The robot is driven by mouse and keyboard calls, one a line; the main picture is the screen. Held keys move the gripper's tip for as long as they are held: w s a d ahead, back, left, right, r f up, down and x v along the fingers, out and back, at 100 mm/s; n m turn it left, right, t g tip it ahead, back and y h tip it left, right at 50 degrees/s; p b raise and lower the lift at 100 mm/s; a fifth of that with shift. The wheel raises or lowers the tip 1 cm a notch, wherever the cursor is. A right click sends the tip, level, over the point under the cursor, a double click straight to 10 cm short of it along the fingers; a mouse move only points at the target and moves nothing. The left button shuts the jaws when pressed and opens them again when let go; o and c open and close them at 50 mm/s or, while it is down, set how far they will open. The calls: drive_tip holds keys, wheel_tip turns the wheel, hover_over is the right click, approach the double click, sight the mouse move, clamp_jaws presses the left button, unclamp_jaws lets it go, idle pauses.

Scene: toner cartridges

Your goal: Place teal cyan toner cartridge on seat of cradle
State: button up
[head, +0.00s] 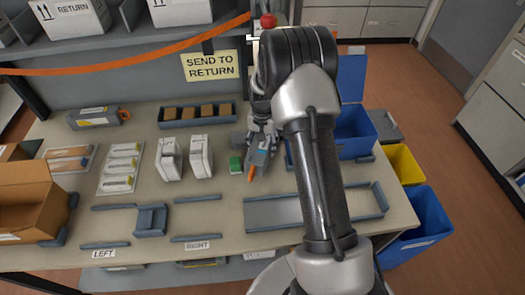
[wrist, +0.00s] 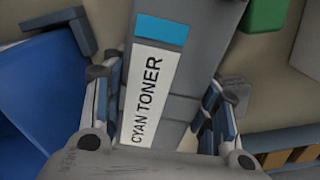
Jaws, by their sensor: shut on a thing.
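The cyan toner cartridge is a grey box with a blue patch and a white "CYAN TONER" label; in the wrist view the cartridge (wrist: 185,75) lies between the fingers. My gripper (wrist: 163,92) is shut on it. In the head view the cartridge (head: 259,160) is tilted, with an orange tip at its lower end, below my gripper (head: 262,133). Whether it touches the table is unclear. A grey-blue fixture (head: 151,220) stands between low rails with LEFT and RIGHT labels at the front left; I cannot tell for sure that it is the cradle.
A green block (head: 236,165) sits just left of the cartridge. Two white boxes (head: 201,157) stand farther left. A shallow grey tray (head: 290,212) lies at front right, partly behind my arm. A blue bin (head: 355,135) stands at right. An open carton (head: 35,205) is at far left.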

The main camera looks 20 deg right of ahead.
drive_tip(key=shift+f+b, duration=0.3)
drive_tip(key=shift+f, duration=1)
drive_tip(key=shift+f, duration=0.15)
drive_tip(key=o, duration=1.1)
drive_tip(key=shift+s+f, duration=0.1)
drive_tip(key=shift+o, duration=0.9)
